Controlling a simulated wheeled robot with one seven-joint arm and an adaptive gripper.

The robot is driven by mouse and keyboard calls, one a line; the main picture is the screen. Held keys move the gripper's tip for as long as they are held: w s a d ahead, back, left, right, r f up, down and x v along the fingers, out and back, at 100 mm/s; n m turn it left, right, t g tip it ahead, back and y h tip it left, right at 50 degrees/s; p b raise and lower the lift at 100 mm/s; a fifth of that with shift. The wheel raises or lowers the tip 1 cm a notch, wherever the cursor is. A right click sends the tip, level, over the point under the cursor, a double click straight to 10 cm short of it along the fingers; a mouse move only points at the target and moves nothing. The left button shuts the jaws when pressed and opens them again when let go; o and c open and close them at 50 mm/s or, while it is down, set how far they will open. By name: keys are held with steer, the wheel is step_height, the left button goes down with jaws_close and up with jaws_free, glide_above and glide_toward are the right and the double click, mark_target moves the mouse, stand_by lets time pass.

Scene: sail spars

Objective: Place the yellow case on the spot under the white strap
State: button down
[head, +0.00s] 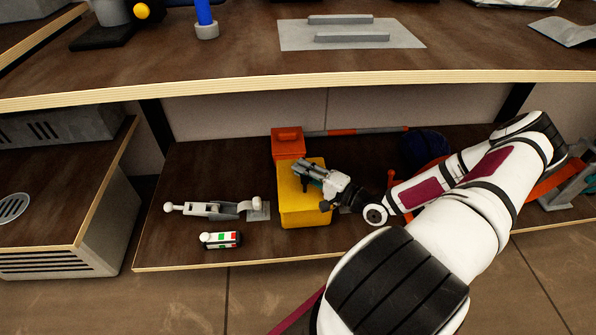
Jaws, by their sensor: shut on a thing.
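The yellow case (303,210) is a box on the dark lower shelf, near its middle. My gripper (314,184) reaches in from the right and is shut on the case at its upper part. My gripper covers part of the case's top and right side. I cannot tell whether the case touches the shelf or is slightly raised. I cannot pick out a white strap or the spot under it for certain.
An orange box (287,142) stands right behind the case. A white and grey tool (215,209) and a small white, red and green item (220,240) lie to the left. A dark blue round thing (424,149) is behind my arm. The upper worktop (230,60) overhangs the shelf.

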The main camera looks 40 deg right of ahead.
steer(key=c, duration=1.5)
jaws_free()
steer(key=shift+o, duration=0.2)
steer(key=shift+r, duration=0.1)
steer(key=p+v, duration=0.2)
steer(key=v, duration=1)
steer(key=shift+p, duration=0.4)
steer(key=shift+s, duration=0.1)
